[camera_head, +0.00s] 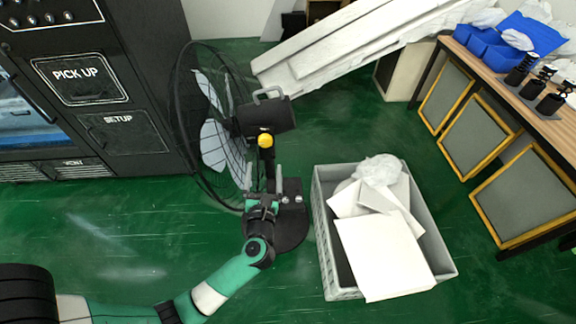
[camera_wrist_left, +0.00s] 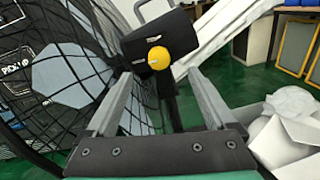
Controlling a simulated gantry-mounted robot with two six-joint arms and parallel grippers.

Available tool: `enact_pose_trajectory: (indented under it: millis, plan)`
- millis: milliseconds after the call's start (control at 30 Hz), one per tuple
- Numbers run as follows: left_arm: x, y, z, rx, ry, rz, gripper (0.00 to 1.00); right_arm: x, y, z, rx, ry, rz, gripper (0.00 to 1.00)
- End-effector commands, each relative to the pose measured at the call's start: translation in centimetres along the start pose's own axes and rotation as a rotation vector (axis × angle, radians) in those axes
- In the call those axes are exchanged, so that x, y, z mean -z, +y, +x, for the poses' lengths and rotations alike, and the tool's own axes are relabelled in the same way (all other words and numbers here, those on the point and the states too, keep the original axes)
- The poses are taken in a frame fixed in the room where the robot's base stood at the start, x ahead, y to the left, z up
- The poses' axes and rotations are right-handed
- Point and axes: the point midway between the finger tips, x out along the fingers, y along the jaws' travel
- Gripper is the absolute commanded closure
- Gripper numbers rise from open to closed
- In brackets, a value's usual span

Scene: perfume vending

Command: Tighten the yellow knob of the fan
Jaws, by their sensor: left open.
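The yellow knob (camera_head: 265,140) is on the stand of the black fan (camera_head: 208,120), just below its motor housing. It also shows in the left wrist view (camera_wrist_left: 159,57), above and between my fingers. My left gripper (camera_head: 263,178) is in front of the fan's stand, below the knob in the head view. Its two fingers are apart with nothing between them, and they do not touch the knob. In the left wrist view the left gripper (camera_wrist_left: 165,100) points toward the knob, with the fan's pole behind it. My right gripper is not in either view.
A grey crate (camera_head: 325,235) with white boards and plastic stands right of the fan base (camera_head: 290,228). A black vending machine (camera_head: 140,140) is at the left. Long white panels (camera_head: 340,50) lean behind. A table (camera_head: 545,125) with blue bins is at the right.

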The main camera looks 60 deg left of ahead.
Motion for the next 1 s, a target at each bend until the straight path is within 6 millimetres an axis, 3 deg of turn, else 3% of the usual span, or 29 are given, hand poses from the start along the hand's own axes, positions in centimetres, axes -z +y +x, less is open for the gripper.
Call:
enact_pose_trajectory:
  millis: [33, 67, 367, 800, 1000]
  plan:
    - [1.9, 0.0, 0.0, -0.003, 0.003, 0.005, 0.11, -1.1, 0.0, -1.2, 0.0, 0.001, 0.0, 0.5]
    - [2.1, 0.1, 0.0, -0.004, 0.004, 0.006, 0.11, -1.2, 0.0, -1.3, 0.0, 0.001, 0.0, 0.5]
    - [1.8, 0.1, 0.9, -0.008, 0.002, 0.003, 0.11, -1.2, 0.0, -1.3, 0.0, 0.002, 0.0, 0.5]
    - [1.9, 0.1, 9.7, -0.008, -0.001, 0.003, 0.11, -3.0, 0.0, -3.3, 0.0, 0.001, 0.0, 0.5]
    - [1.7, 0.1, 11.6, -0.006, 0.0, 0.004, 0.11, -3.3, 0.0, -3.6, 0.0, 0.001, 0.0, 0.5]
